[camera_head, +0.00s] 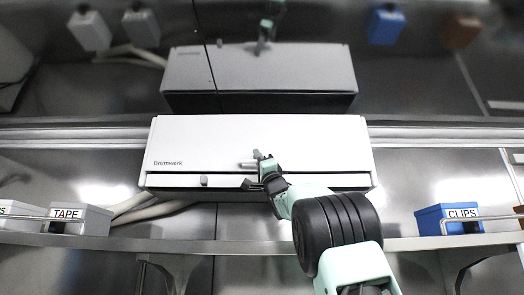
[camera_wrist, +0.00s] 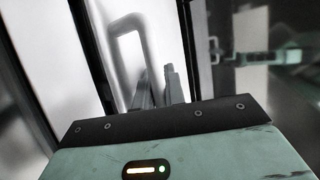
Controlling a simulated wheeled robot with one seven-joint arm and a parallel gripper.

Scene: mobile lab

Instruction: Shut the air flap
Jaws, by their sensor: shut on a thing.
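A long white unit marked "Brumwerk" (camera_head: 200,140) is mounted on the back wall. Its broad front panel, which looks like the air flap (camera_head: 320,145), has a dark slot along its lower edge, with a narrow pale strip below. A small light handle (camera_head: 247,164) sits low on the panel near its middle. My gripper (camera_head: 262,168) is at this handle, shut on it. In the wrist view the handle is a U-shaped bar (camera_wrist: 128,22), and one leg runs down between the fingers of my gripper (camera_wrist: 158,82). The exact contact is partly hidden.
A small grey knob (camera_head: 204,181) is on the lower strip, left of my gripper. A rail shelf (camera_head: 170,245) runs below, with a TAPE bin (camera_head: 95,222) at left and a blue CLIPS bin (camera_head: 430,222) at right. Pale hoses (camera_head: 150,212) lie under the unit.

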